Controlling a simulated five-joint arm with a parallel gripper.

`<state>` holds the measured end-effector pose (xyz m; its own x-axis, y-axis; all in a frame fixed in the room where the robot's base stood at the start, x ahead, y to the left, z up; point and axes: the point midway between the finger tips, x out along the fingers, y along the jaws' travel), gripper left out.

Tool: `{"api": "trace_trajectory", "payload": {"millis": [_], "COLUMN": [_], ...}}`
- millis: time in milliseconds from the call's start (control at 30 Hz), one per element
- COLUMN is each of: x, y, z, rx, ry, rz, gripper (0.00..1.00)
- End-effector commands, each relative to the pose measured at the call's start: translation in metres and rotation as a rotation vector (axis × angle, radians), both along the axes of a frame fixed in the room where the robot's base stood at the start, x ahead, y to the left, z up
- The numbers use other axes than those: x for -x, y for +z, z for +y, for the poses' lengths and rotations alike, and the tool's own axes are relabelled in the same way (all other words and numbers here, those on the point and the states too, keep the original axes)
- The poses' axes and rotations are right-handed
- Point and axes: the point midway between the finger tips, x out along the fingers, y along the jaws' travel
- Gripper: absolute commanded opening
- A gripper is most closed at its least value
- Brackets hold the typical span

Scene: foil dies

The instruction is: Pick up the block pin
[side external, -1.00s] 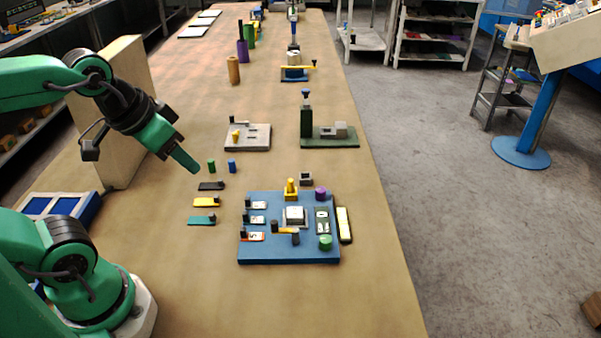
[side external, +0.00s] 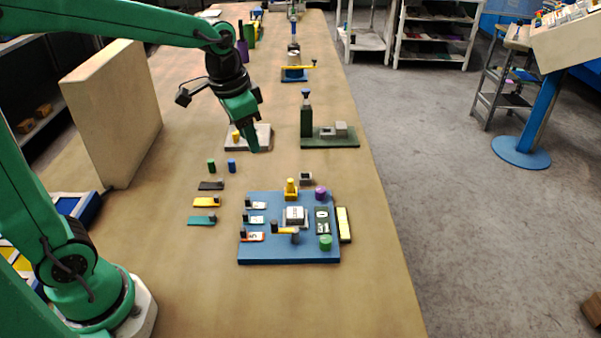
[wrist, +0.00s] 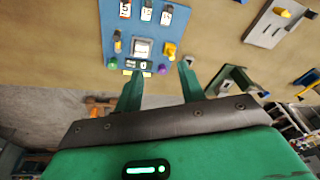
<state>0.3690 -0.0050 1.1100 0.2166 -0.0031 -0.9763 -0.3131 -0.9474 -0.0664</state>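A blue board (side external: 278,252) lies on the table, with a pale square block (side external: 294,214), a yellow stepped piece (side external: 290,190), a purple knob (side external: 320,193), a green knob (side external: 325,242) and small dark pins on it. I cannot tell for sure which piece is the block pin. My gripper (side external: 253,148) hangs above the table, behind and left of the board, near a grey plate (side external: 258,143). In the wrist view my gripper (wrist: 161,69) is open, its fingers apart with nothing held. The board (wrist: 180,25) shows beyond the fingertips, with the block (wrist: 143,46).
A dark green fixture (side external: 318,143) stands right of my gripper. Small green (side external: 211,166) and blue (side external: 231,166) cylinders and several flat coloured pieces lie left of the board. A tan upright panel (side external: 115,115) stands at left. The table in front of the board is clear.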

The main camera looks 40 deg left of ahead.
Motion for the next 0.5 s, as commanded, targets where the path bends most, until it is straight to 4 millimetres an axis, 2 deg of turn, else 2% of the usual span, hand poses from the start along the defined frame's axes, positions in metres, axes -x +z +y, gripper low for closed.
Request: {"api": "trace_trajectory", "payload": {"millis": [200, 500], "x": [-0.038, -0.083], "y": [-0.027, -0.073], "z": [-0.002, -0.005], "rx": [-0.015, -0.028], "ry": [-0.082, -0.191], "rz": [0.072, 0.164], "gripper": [0.4, 0.4]}}
